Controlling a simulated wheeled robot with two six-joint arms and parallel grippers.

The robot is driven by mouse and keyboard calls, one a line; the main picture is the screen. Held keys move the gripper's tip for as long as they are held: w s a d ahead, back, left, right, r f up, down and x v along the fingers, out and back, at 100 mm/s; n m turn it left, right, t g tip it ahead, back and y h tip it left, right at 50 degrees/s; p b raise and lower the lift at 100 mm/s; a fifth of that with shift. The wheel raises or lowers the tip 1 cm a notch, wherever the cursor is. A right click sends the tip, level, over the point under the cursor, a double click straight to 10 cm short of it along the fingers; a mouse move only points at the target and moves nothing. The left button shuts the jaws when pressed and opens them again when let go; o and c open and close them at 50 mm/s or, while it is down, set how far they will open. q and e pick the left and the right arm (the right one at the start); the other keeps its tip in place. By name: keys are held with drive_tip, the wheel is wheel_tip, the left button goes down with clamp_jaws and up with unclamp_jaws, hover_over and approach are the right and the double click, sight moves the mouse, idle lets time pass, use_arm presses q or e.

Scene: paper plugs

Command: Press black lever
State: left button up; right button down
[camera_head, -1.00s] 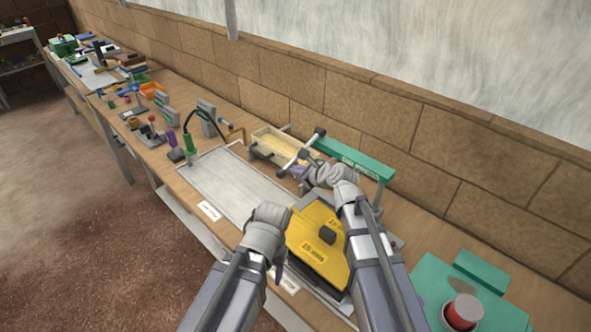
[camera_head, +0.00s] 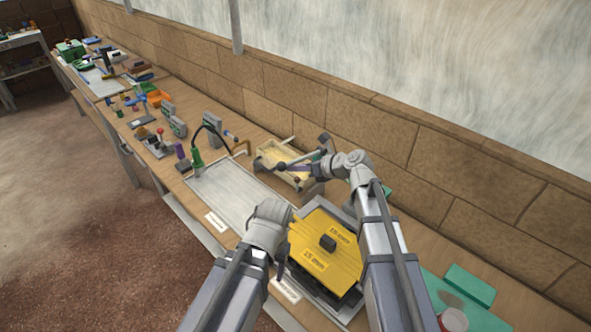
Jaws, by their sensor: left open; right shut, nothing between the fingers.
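My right gripper (camera_head: 306,171) is shut and empty, close to the bar and pointing left over the tray's right side. I cannot tell whether it touches the lever. The lever's base is partly hidden behind my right gripper. My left gripper (camera_head: 281,268) is open, pointing down at the bench's front edge, left of the yellow block. Its fingers are mostly hidden by my wrist.
A yellow block (camera_head: 312,262) with a black knob stands between my arms. The wooden tray (camera_head: 270,154) and a flat grey tray (camera_head: 221,187) lie to the left. A green base (camera_head: 470,285) is at right, partly behind my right arm. Several small fixtures line the bench farther left.

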use_arm(q)
drive_tip(key=shift+r+p, duration=1.8)
drive_tip(key=shift+r, duration=0.4)
use_arm(e)
wheel_tip(320, 180, up, 6)
drive_tip(key=w+d+m+g+y, duration=0.1)
drive_tip(key=shift+w+d+f+m+y, duration=0.25)
drive_tip(key=shift+w+d+m+y, duration=0.05)
drive_tip(key=shift+w+d+m, duration=0.1)
use_arm(q)
drive_tip(key=shift+f, duration=0.1)
use_arm(e)
wheel_tip(320, 180, down, 4)
drive_tip(key=s+a+b, duration=0.1)
drive_tip(key=s+b, duration=0.1)
drive_tip(key=b, duration=0.2)
use_arm(q)
drive_tip(key=a+r+p, duration=0.1)
drive_tip(key=p, duration=0.4)
drive_tip(key=shift+a, duration=0.1)
use_arm(e)
drive_tip(key=v, duration=1)
drive_tip(key=shift+r, duration=0.3)
